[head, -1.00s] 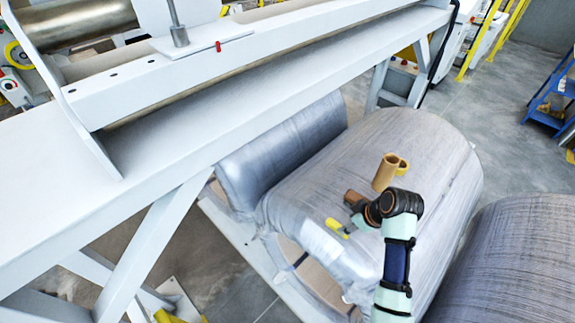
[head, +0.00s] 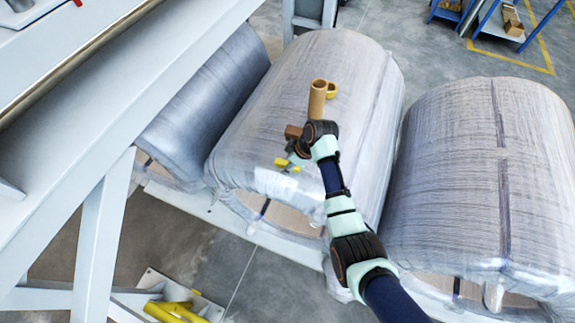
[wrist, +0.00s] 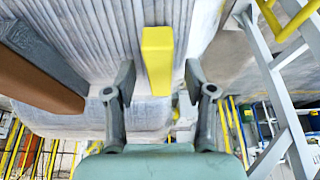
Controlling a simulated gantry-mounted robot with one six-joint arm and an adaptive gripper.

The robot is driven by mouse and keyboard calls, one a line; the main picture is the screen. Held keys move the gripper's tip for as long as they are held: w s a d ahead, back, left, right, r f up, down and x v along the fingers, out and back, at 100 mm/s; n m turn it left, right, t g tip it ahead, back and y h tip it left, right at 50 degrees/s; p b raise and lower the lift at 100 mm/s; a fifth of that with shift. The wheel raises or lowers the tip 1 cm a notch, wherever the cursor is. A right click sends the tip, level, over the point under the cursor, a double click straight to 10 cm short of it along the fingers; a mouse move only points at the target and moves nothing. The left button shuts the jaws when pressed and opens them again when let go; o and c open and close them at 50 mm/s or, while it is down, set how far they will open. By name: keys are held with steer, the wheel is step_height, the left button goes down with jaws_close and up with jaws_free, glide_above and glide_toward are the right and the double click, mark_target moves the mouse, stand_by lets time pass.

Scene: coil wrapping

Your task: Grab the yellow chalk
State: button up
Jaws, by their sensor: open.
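The yellow chalk (wrist: 158,60) is a rectangular stick lying on the wrapped coil. In the wrist view it lies between the two dark fingers of my open gripper (wrist: 158,82), with a visible gap on each side. In the head view the yellow chalk (head: 281,162) is on the near left part of the middle coil's top. My gripper (head: 291,162) is right over it there and hides part of it.
A brown block (head: 293,132) lies close beside the gripper; it also shows at left in the wrist view (wrist: 40,75). Another coil (head: 450,170) is at right.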

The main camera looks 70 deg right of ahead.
jaws_close()
steer(key=shift+r, duration=0.15)
